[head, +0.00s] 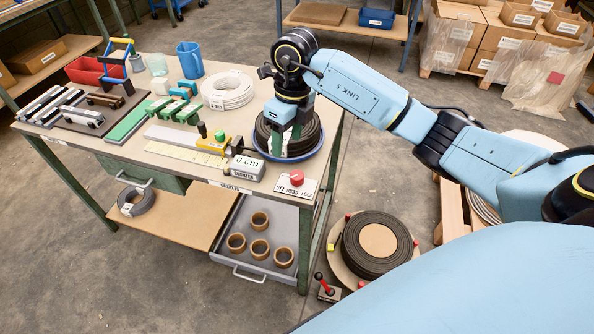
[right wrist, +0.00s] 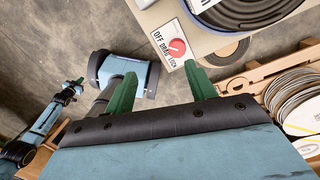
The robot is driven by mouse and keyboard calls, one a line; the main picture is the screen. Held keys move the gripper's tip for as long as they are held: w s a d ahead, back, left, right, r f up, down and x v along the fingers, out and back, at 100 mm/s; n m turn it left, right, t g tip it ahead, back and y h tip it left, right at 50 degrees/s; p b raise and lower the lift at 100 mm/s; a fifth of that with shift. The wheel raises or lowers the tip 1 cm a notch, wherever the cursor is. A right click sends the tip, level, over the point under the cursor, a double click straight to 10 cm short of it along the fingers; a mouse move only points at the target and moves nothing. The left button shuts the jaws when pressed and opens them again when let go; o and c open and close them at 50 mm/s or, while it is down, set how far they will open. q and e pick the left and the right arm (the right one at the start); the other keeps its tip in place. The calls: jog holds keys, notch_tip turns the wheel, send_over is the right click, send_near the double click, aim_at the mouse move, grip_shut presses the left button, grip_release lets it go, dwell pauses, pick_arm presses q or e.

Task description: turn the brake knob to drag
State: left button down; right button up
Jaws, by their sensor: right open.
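The brake knob (head: 297,177) is a round red knob on a white plate at the bench's front right corner, lettered OFF, DRAG and LOCK. In the right wrist view the knob (right wrist: 177,47) lies beyond the fingertips, and I cannot tell which word it points to. My right gripper (head: 290,142) hangs over the black coil on the bench, behind the knob in the head view. Its green fingers are apart and empty in the right wrist view (right wrist: 161,82), not touching the knob. My left gripper (right wrist: 74,84) shows small at the left of the right wrist view, its jaws unclear.
A grey counter (head: 243,167) reading 0 cm stands left of the knob. The black coil (head: 269,138) sits in a blue-rimmed holder behind it. A white coil (head: 228,90) lies farther back. An open drawer (head: 224,247) with several brown rings juts out below the bench.

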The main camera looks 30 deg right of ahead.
aim_at(297, 175)
jog(key=shift+h, duration=0.6)
jog(key=f, duration=0.3)
jog(key=d+f+b, duration=0.1)
jog(key=f, duration=0.3)
jog(key=d+f, duration=0.1)
jog(key=f, duration=0.3)
jog(key=shift+d+f, duration=0.15)
jog(key=shift+f, duration=0.1)
jog(key=shift+f+b, duration=0.3)
jog(key=shift+f, duration=0.3)
pick_arm(q)
jog(key=shift+a+f, duration=0.75)
jog(key=shift+a, duration=0.35)
pick_arm(e)
jog(key=shift+c, duration=0.3)
